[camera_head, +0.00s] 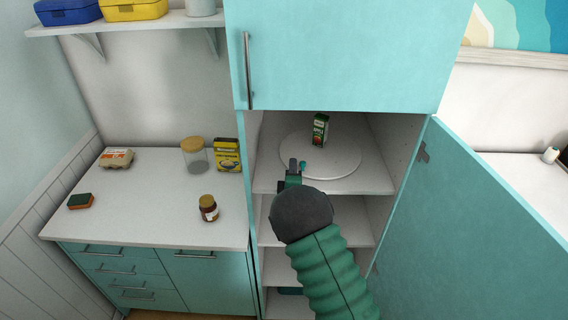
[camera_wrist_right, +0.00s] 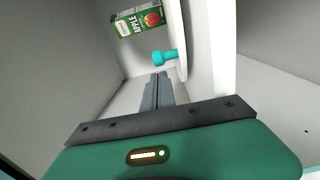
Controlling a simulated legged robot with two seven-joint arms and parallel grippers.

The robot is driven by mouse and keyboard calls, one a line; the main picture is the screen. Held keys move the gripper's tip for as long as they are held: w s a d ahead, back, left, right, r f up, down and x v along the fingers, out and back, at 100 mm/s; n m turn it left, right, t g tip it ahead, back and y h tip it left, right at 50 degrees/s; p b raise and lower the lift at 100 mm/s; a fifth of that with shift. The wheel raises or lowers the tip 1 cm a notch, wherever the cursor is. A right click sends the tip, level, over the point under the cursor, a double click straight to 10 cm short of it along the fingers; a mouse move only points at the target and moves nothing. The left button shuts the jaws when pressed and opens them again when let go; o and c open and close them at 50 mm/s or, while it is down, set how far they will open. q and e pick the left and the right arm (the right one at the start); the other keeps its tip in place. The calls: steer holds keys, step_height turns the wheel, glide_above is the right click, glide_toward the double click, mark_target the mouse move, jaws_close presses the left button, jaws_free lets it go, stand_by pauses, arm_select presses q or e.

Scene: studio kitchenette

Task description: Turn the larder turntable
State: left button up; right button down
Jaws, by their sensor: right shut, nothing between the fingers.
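The larder turntable (camera_head: 340,157) is a round white disc on the top open shelf of the teal cupboard. A green apple juice carton (camera_head: 320,130) stands on it towards the back; it also shows in the right wrist view (camera_wrist_right: 137,19). A small teal knob (camera_head: 303,165) is on the turntable near its front left edge, and in the right wrist view the knob (camera_wrist_right: 165,57) is just beyond my fingertips. My right gripper (camera_head: 294,165) is shut and empty, beside the knob on its left in the head view. My left gripper is not in view.
The teal cupboard door (camera_head: 480,210) stands open on the right. The shelf's left wall is close to my right gripper. A worktop (camera_head: 150,215) on the left holds an egg box, sponge, glass jar, yellow box and small brown jar.

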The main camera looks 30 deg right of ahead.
mark_target(314, 173)
steer(key=shift+s+d, duration=0.1)
steer(key=shift+d, duration=0.05)
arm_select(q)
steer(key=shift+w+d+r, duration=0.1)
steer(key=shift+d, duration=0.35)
arm_select(e)
steer(key=shift+d+f, duration=0.25)
steer(key=shift+d, duration=0.1)
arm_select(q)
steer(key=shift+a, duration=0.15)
arm_select(e)
steer(key=shift+s+a, duration=0.1)
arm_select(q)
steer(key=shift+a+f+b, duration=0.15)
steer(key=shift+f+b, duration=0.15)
arm_select(e)
steer(key=shift+s+r+y, duration=0.15)
steer(key=shift+s+y, duration=0.1)
steer(key=shift+y, duration=0.05)
